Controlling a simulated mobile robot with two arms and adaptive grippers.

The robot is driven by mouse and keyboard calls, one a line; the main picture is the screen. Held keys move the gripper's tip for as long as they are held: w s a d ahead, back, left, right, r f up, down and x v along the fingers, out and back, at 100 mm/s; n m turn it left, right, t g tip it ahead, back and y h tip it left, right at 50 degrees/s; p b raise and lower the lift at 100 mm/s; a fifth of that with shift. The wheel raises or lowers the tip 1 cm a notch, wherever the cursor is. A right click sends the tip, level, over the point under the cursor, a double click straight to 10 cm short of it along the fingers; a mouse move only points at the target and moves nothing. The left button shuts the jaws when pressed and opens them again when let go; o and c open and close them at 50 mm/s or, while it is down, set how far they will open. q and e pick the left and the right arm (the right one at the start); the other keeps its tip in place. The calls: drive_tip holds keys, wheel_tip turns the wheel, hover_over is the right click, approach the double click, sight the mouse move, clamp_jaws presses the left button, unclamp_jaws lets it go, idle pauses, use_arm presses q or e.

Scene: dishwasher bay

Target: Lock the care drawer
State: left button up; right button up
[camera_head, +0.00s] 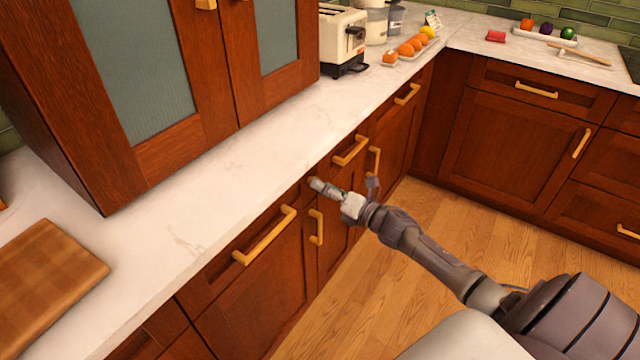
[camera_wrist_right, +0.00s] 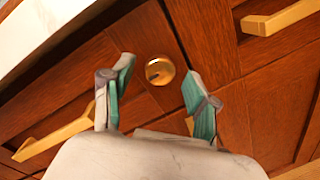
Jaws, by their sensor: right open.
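A round brass lock (camera_wrist_right: 159,70) with a dark slot sits on a narrow strip of the wooden cabinet front in the right wrist view. Drawer fronts with bar handles lie on both sides of it: one handle is at the left (camera_wrist_right: 55,138), one at the upper right (camera_wrist_right: 280,18). My right gripper (camera_wrist_right: 159,72) is open and empty. Its green-padded fingers stand on either side of the lock; I cannot tell whether they touch the front. In the head view the right gripper (camera_head: 343,185) is at the cabinet front below the counter edge. My left gripper is not in view.
The white counter (camera_head: 210,185) overhangs the fronts. Drawer handles (camera_head: 265,236) (camera_head: 350,150) and door handles (camera_head: 316,227) (camera_head: 374,161) stick out near my right gripper. A toaster (camera_head: 342,38) and cutting board (camera_head: 45,285) lie on the counter. The wooden floor (camera_head: 440,215) is clear.

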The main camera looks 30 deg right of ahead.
drive_tip(key=shift+x, duration=0.95)
drive_tip(key=shift+c, duration=0.2)
clamp_jaws()
